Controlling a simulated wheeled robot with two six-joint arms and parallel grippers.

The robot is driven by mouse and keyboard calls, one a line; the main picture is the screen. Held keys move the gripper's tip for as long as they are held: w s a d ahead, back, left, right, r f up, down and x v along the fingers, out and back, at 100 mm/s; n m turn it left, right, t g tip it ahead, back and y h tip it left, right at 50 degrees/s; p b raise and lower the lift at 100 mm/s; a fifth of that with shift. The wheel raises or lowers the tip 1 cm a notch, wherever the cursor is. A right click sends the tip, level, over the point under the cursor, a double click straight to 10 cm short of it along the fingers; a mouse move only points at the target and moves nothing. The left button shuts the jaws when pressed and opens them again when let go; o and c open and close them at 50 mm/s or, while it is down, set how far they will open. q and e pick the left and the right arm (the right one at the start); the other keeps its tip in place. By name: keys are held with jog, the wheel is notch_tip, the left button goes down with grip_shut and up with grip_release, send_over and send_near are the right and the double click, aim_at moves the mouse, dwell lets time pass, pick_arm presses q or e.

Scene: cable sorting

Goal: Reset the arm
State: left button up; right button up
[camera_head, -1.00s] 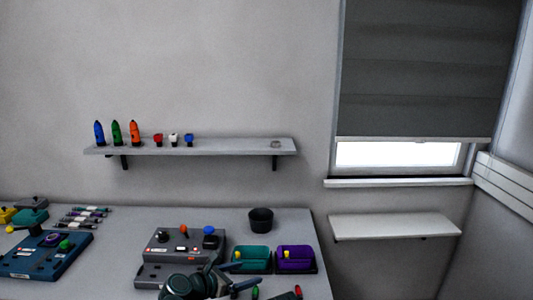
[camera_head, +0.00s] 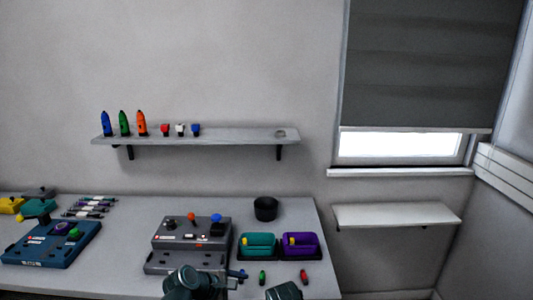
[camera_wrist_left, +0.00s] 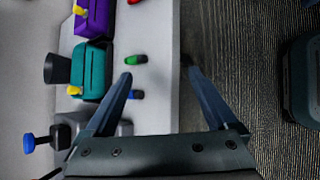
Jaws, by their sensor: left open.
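My left gripper (camera_wrist_left: 160,75) is open in the left wrist view, with its two blue-grey fingers spread apart and nothing between the tips. It hangs over the front edge of the table. In the head view a dark teal part of my left arm (camera_head: 188,282) shows at the bottom, in front of the grey control box; its fingers cannot be made out there. A dark shape (camera_head: 285,291) at the bottom edge is cut off and unclear. My right gripper is not recognisable in either view.
Small green (camera_head: 262,277), red (camera_head: 304,276) and blue (camera_head: 242,274) pieces lie near the table front. Behind them stand teal (camera_head: 258,243) and purple (camera_head: 300,243) bins and a black cup (camera_head: 265,209). The grey control box (camera_head: 187,243) is left of the bins. A wall shelf (camera_head: 230,137) is above.

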pick_arm(q)
jog(key=s+a+f+m+g+y, duration=0.5)
jog(key=s+a+f+m+y, duration=0.3)
jog(key=m, duration=1)
jog(key=s+d+r+m+g+p, duration=0.1)
jog(key=s+d+r+m+p, duration=0.1)
jog(key=s+d, duration=0.5)
jog(key=shift+d+r+m+y+p, duration=0.3)
jog(key=shift+d+r+m+p, duration=0.15)
jog(key=shift+d+r, duration=0.55)
